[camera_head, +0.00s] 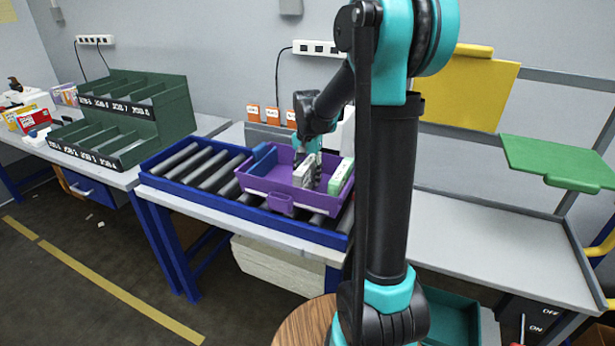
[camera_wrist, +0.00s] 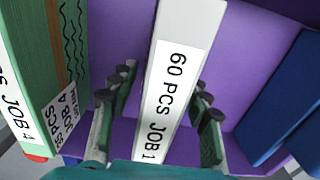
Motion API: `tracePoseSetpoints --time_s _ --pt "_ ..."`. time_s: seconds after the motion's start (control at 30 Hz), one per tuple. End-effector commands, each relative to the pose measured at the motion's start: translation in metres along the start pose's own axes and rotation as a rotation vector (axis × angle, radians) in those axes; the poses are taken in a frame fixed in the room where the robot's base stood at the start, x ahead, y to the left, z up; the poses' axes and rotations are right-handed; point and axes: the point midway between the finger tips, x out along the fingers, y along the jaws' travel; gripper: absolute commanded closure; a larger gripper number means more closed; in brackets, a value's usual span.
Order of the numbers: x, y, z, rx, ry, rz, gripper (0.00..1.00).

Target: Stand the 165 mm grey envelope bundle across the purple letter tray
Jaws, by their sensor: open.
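The light grey bundle (camera_wrist: 180,70), labelled "60 PCS JOB 1", is upright in the purple letter tray (camera_head: 258,187). It also shows in the head view (camera_head: 303,174), partly covered by my gripper. My gripper (camera_wrist: 165,92) is open, with one finger on each side of the bundle and purple tray showing between fingers and bundle. A green bundle (camera_head: 341,177) marked "JOB 4" stands to the right in the head view, to the left in the wrist view (camera_wrist: 45,60). A blue piece (camera_head: 263,160) is at the tray's other end. The grey bundle's lower edge is hidden.
The tray rests on a blue-framed roller conveyor (camera_head: 190,172). A green sorting rack (camera_head: 135,110) with several slots stands to the left. A grey bench (camera_head: 490,245) at the right is largely clear. Yellow and green panels hang above it.

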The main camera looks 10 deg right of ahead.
Motion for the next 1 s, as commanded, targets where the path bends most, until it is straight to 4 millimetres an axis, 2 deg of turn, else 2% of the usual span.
tracePoseSetpoints --time_s 0.17,0.27,0.7,0.83,1.0 --pt "-0.004 0.000 0.000 0.000 0.000 0.000 0.52" --pt "-0.015 0.000 0.000 0.000 0.000 0.000 0.52" --pt "-0.098 0.000 0.000 0.000 0.000 0.000 0.52" --pt "-0.113 0.000 0.000 0.000 0.000 0.000 0.52" --pt "-0.122 0.000 0.000 0.000 0.000 0.000 0.52"
